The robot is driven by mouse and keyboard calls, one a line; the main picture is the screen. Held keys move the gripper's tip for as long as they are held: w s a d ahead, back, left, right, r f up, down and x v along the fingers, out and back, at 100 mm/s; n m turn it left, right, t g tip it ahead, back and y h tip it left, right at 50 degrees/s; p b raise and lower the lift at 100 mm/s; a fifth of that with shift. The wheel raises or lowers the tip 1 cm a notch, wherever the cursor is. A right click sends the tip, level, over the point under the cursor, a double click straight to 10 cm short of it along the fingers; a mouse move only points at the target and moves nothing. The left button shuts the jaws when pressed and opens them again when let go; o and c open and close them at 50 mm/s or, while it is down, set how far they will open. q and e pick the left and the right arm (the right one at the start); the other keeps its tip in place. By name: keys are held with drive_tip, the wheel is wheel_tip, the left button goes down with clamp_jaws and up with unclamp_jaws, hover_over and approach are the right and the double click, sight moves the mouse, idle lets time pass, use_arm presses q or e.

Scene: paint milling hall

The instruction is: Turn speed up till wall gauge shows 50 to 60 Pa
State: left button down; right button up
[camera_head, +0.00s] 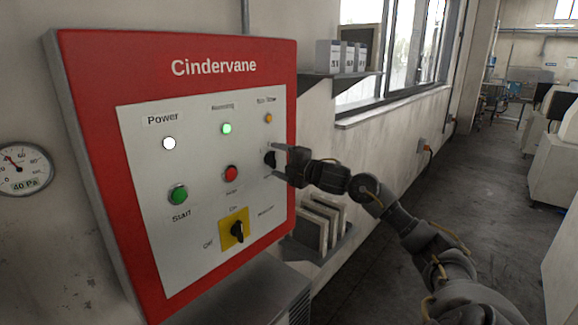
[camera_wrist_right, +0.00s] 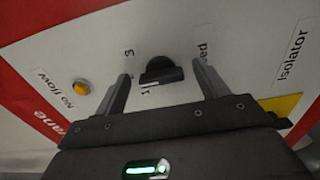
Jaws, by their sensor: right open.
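The wall gauge (camera_head: 22,170) is round and white, at the left edge of the head view. Its digital label reads 40 Pa. The black speed knob (camera_head: 270,159) is on the right side of the red and white Cindervane panel (camera_head: 150,245). The knob (camera_wrist_right: 162,71) also shows in the right wrist view, with "3" and part of a word beside it. My right gripper (camera_head: 278,161) is open in front of the panel. Its fingers (camera_wrist_right: 162,82) are on either side of the knob, with gaps showing. My left gripper is not in view.
The panel carries a green start button (camera_head: 178,195), a red button (camera_head: 231,173), a yellow isolator with a black handle (camera_head: 236,231), a green lamp (camera_head: 227,128) and an amber lamp (camera_head: 268,118). Shelves with grey boxes (camera_head: 327,56) and upright boards (camera_head: 318,222) stand to the right.

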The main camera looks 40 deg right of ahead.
drive_tip(key=s+b, duration=0.5)
drive_tip(key=s, duration=0.5)
drive_tip(key=shift+s+d, duration=0.2)
drive_tip(key=shift+d, duration=0.25)
